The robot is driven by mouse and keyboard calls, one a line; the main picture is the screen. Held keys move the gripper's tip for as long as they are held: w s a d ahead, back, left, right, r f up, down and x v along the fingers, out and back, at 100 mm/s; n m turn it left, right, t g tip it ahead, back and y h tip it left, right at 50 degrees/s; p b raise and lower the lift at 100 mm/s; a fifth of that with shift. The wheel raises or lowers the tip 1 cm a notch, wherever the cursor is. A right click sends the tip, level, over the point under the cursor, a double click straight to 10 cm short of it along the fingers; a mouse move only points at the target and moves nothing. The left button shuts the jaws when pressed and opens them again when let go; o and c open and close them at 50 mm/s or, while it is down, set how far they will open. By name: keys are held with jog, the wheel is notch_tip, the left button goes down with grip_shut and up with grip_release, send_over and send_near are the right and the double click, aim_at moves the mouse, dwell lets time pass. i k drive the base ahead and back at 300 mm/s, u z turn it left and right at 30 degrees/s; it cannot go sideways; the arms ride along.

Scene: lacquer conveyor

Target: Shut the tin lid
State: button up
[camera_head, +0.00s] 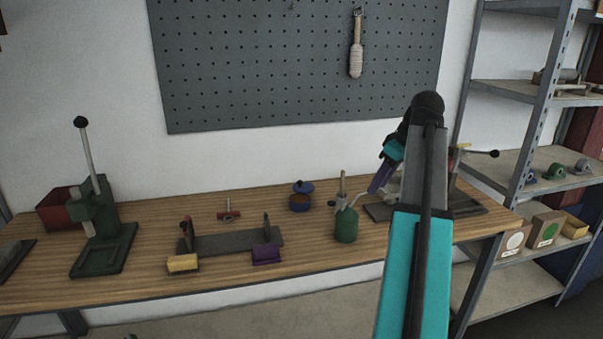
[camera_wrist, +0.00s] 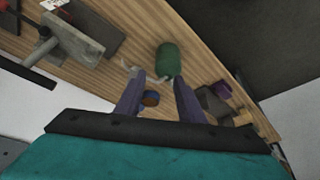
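The tin (camera_head: 299,204) is a small round brown and blue container toward the back of the wooden bench. Its blue lid (camera_head: 303,187) is raised above the body at the back, so the tin stands open. In the wrist view the tin (camera_wrist: 151,99) shows small between my fingers, farther off, and the lid is hard to make out. My gripper (camera_head: 373,189) is above the bench to the right of the tin, apart from it. Its two purple fingers are spread with nothing between them, as the wrist view shows (camera_wrist: 160,79).
A green oil can (camera_head: 346,226) with a spout stands between my gripper and the tin. A grey fixture (camera_head: 225,243) with yellow (camera_head: 183,263) and purple blocks (camera_head: 266,254) lies front left. A green press (camera_head: 100,225) stands far left. A vise (camera_wrist: 75,38) is right of the can.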

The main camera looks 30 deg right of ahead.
aim_at(300, 187)
jog(key=i, duration=1)
jog(key=u, duration=0.05)
